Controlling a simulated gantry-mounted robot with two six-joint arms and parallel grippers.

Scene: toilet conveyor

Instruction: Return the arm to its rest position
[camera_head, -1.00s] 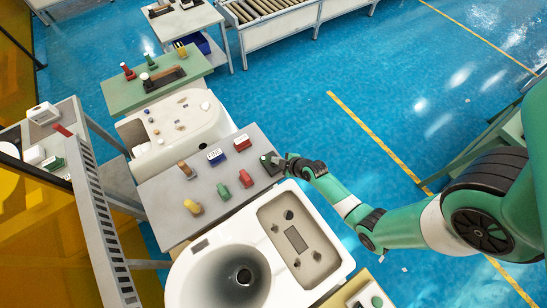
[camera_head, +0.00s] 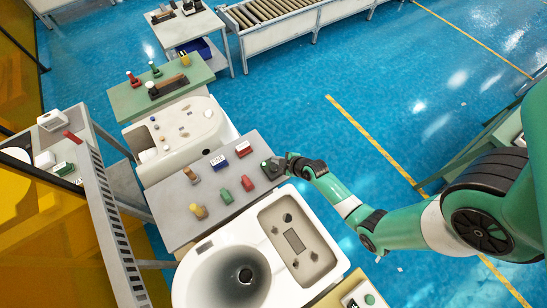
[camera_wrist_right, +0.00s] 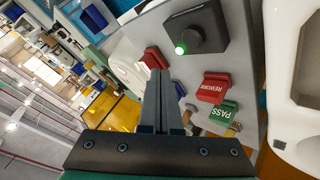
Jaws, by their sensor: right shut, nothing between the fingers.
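My right arm (camera_head: 425,228) comes in from the right side of the head view, stretched toward the grey work table. My right gripper (camera_head: 284,161) is at the table's right edge, beside a dark box (camera_head: 270,168). In the right wrist view the gripper's two grey fingers (camera_wrist_right: 158,82) are together with nothing between them. There, a dark box with a lit green button (camera_wrist_right: 196,34) is ahead of the fingertips, apart from them. My left gripper is not in view.
The grey table (camera_head: 180,232) holds stamps and small blocks, including a red REWORK block (camera_wrist_right: 212,88) and a green PASS block (camera_wrist_right: 224,112). A white toilet (camera_head: 320,238) stands close below the gripper. Blue floor (camera_head: 350,60) is open to the right.

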